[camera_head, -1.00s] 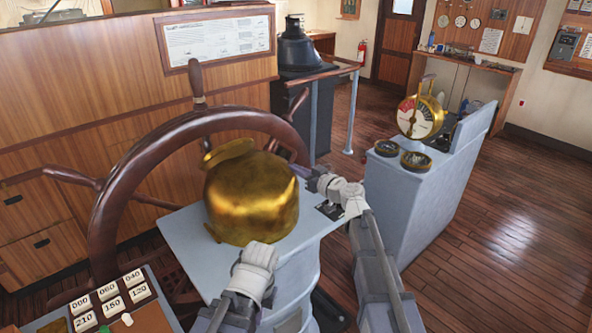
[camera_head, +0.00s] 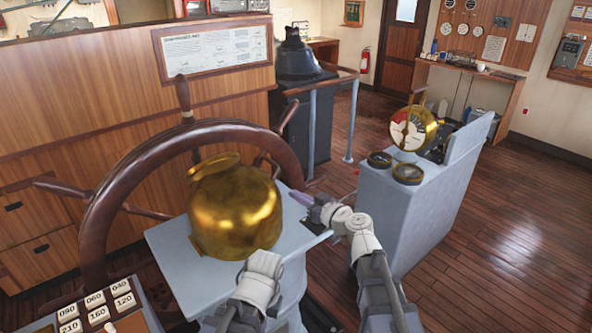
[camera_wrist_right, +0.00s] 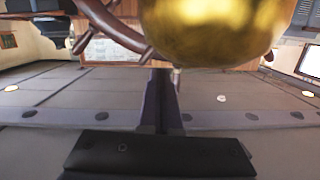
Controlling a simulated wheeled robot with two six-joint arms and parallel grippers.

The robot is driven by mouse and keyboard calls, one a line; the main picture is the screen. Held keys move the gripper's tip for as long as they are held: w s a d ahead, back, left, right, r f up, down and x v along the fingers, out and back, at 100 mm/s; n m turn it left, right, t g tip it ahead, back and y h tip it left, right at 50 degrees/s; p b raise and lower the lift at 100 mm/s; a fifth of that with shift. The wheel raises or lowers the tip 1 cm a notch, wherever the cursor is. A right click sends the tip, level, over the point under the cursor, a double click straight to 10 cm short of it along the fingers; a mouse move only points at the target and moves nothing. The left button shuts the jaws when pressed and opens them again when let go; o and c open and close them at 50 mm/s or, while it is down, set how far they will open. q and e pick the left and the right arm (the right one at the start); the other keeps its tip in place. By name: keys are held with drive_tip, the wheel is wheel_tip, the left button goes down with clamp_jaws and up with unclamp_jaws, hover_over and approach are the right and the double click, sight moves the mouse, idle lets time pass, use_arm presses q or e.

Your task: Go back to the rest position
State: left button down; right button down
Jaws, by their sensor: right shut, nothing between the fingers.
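My right gripper (camera_head: 296,197) reaches in from the right, just right of the brass dome (camera_head: 235,215) on the pale blue-grey pedestal (camera_head: 180,262). Its fingers are together and hold nothing. In the right wrist view the dark fingers of the right gripper (camera_wrist_right: 161,75) meet at the middle, with the brass dome (camera_wrist_right: 215,28) beyond them at the top. Whether the fingertips touch the dome is unclear, but a gap shows in the head view. A pale arm section of mine shows at the bottom centre; my left gripper is not visible.
A wooden ship's wheel (camera_head: 100,215) stands behind and left of the dome. A grey console with a brass telegraph (camera_head: 412,130) and two dials stands right of my right arm. Numbered blocks (camera_head: 95,300) lie at lower left. Open plank floor (camera_head: 470,235) is at the right.

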drive_tip(key=s+f+m+g+h, duration=0.1)
drive_tip(key=s+f+g+h, duration=0.2)
drive_tip(key=s+f+g, duration=0.6)
drive_tip(key=s+d+f+m+g+h, duration=0.3)
drive_tip(key=s+d+f+m+h, duration=0.35)
drive_tip(key=s+d+f, duration=0.45)
drive_tip(key=s+a+f+n+g+h+b, duration=0.1)
drive_tip(key=s+a+f+n+b, duration=0.2)
drive_tip(key=s+a, duration=0.4)
drive_tip(key=shift+s+a+n+h+b, duration=0.2)
drive_tip(key=shift+a+n+h+b, duration=0.4)
drive_tip(key=shift+a, duration=0.7)
drive_tip(key=shift+y, duration=0.25)
